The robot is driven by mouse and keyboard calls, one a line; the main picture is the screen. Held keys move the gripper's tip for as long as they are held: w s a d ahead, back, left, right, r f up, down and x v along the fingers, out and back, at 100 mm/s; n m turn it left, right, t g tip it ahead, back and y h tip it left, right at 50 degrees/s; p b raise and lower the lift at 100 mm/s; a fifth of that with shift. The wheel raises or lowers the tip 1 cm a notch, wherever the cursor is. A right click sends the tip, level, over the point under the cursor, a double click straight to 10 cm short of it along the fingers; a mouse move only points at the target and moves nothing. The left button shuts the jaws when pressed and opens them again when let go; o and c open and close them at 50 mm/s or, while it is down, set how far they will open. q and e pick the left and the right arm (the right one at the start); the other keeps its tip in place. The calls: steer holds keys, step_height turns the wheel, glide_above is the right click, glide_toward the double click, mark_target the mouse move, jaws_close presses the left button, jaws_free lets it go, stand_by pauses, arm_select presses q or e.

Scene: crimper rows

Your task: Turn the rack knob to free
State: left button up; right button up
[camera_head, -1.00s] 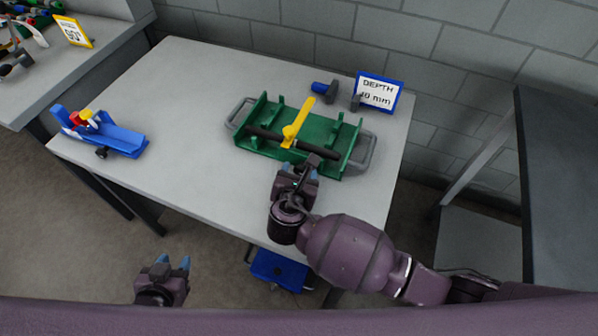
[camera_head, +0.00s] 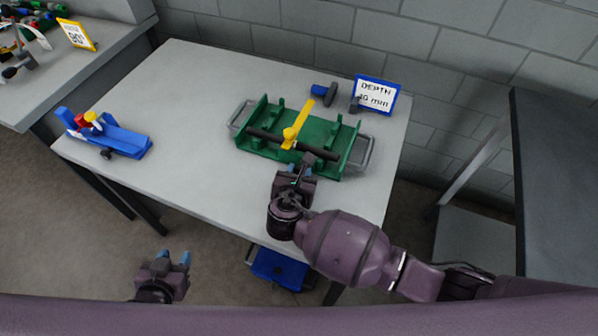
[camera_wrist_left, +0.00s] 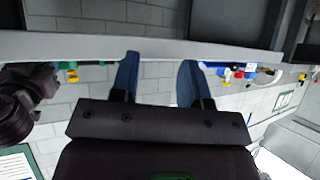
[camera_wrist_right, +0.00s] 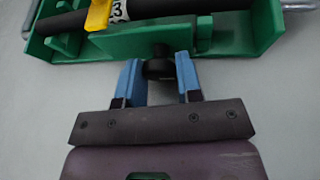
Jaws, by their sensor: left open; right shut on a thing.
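The rack is a green tray-like frame (camera_head: 322,132) with grey handles on the table, a dark bar lying across it and a yellow arm (camera_head: 298,125) over the bar. In the right wrist view the small black rack knob (camera_wrist_right: 158,67) sits on the rack's near side. My right gripper (camera_head: 301,169) is at that side, its blue fingers shut on the knob; in the head view the gripper hides most of the knob. I cannot read the knob's setting. My left gripper (camera_head: 172,259) is open and empty, low in front of the table, away from the rack.
A blue device (camera_head: 122,143) with red and yellow parts stands at the table's left. A blue-and-grey tool (camera_head: 324,92) and a depth sign (camera_head: 376,94) are behind the rack. A blue bin (camera_head: 280,267) is below the front edge. The table's middle left is clear.

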steer(key=shift+w+r+n+p, duration=0.1)
steer(key=shift+r+n+p, duration=0.25)
steer(key=shift+p, duration=0.5)
steer(key=shift+a+h+p, duration=0.1)
steer(key=shift+h+p, duration=0.3)
steer(key=shift+p, duration=0.15)
steer(key=shift+f+n+g, duration=0.25)
steer(key=shift+g, duration=0.05)
steer(key=o, duration=0.9)
steer(key=shift+o, duration=0.2)
